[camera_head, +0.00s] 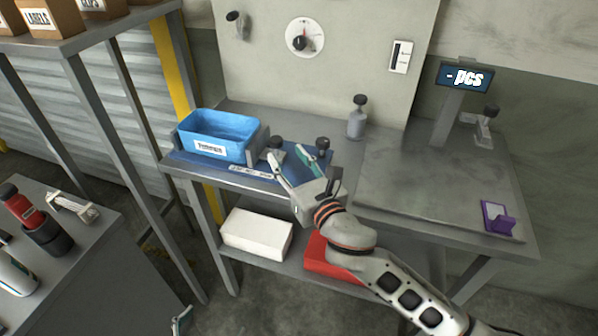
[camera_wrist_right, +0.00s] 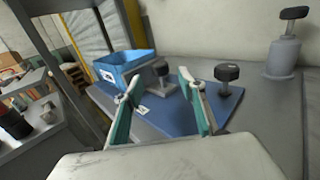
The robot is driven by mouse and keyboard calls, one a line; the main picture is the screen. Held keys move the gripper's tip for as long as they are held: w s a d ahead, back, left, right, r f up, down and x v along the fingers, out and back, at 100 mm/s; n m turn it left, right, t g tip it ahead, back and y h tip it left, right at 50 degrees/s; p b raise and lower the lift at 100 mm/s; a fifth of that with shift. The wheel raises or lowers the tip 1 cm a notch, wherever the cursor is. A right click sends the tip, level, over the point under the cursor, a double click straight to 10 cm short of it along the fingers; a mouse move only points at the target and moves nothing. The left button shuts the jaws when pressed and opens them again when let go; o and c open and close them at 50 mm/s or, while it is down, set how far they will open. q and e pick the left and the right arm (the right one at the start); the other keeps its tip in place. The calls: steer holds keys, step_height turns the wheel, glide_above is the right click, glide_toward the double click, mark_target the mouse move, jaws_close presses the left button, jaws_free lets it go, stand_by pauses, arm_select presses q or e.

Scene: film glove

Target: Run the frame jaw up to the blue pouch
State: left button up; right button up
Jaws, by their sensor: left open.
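The blue pouch (camera_head: 222,126), an open-topped blue box shape with a white label, sits on a blue base plate (camera_head: 243,170) at the workbench's left end; it also shows in the right wrist view (camera_wrist_right: 125,67). The grey frame jaw (camera_head: 259,146) with a black knob stands just right of the pouch; I cannot tell whether they touch. My right gripper (camera_head: 287,153) is open and empty at the jaw's right. In the right wrist view its fingers (camera_wrist_right: 158,84) straddle the view of the knob (camera_wrist_right: 160,68). Only a tip of my left gripper (camera_head: 182,319) shows at the bottom edge.
A second black knob (camera_head: 322,143) stands at the plate's right end, close to my right gripper. A grey knobbed weight (camera_head: 356,121) stands behind. A purple holder (camera_head: 497,217) sits at the bench's right. A white box (camera_head: 257,233) and red bin (camera_head: 330,256) lie below.

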steer(key=v, duration=0.6)
steer(key=shift+s, duration=0.1)
stand_by(0.6)
